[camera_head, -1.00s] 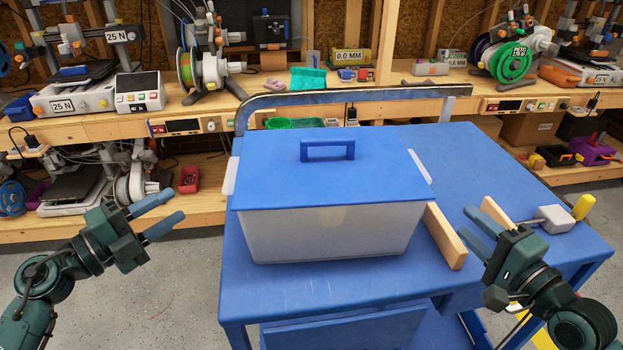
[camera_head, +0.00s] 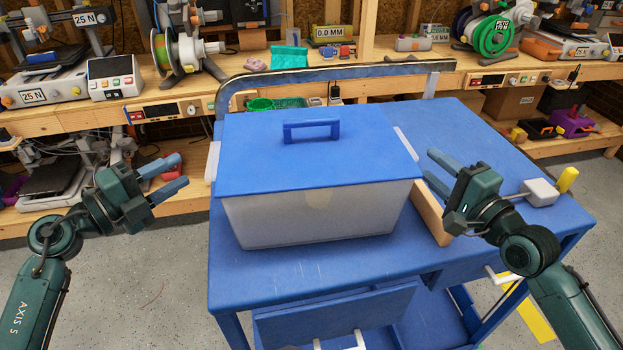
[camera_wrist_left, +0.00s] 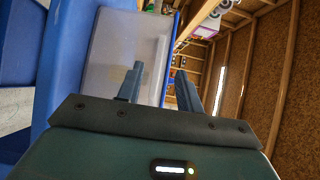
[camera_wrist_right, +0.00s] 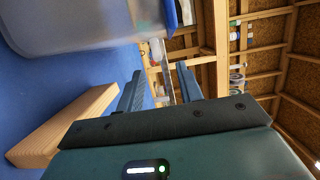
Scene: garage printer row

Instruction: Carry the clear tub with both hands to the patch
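The clear tub (camera_head: 310,218) with a blue lid and a blue top handle (camera_head: 311,130) stands on the blue cart (camera_head: 500,150). It has a pale grip tab at each end. My left gripper (camera_head: 183,174) is open and empty, left of the tub and apart from it. In the left wrist view the tub (camera_wrist_left: 118,60) is beyond the open fingers. My right gripper (camera_head: 432,168) is open and close to the tub's right tab (camera_head: 406,145). In the right wrist view the tab (camera_wrist_right: 160,60) shows near the fingertips, which do not hold it. I cannot make out the patch.
A wooden block (camera_head: 430,215) lies on the cart just right of the tub. A grey and yellow tool (camera_head: 540,192) lies at the cart's right. The cart's metal rail (camera_head: 340,71) runs behind the tub. A bench with printers stands beyond.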

